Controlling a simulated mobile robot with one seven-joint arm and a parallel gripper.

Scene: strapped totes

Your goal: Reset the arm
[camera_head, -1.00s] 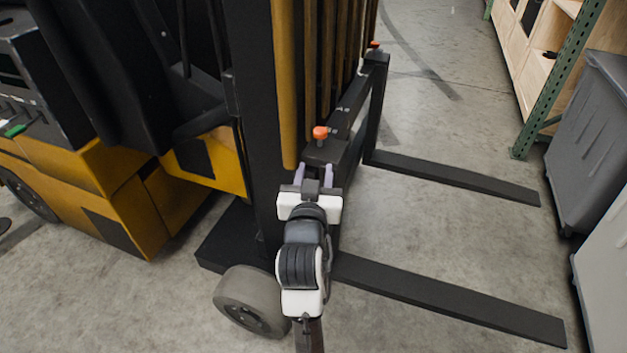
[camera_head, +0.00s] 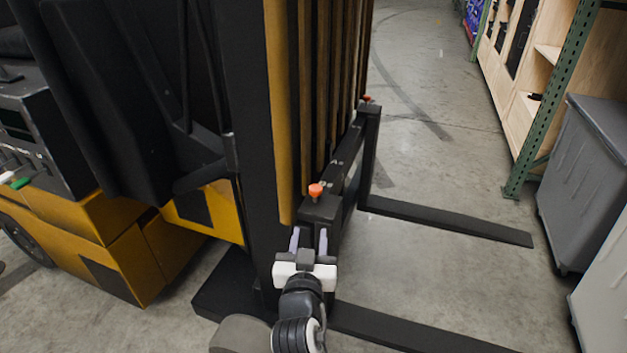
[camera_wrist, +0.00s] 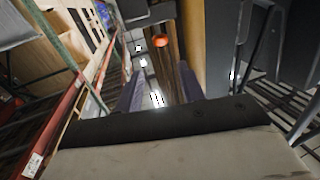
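My gripper (camera_head: 309,238) is in front of the near end of the forklift's black carriage (camera_head: 322,208), just below an orange knob (camera_head: 316,191). Its two pale purple fingers stand apart with nothing visible between them. In the wrist view my gripper (camera_wrist: 157,92) also shows spread fingers, and the orange knob (camera_wrist: 161,40) appears beyond them. Whether a finger touches the carriage I cannot tell. My arm hangs below the gripper toward the bottom edge of the head view.
The yellow and black forklift (camera_head: 120,245) fills the left. Its two black forks (camera_head: 450,219) reach right, low over the concrete floor. Grey bins (camera_head: 590,185) and a wooden shelf with a green post (camera_head: 550,110) stand at the right. Open floor (camera_head: 430,75) lies behind the forks.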

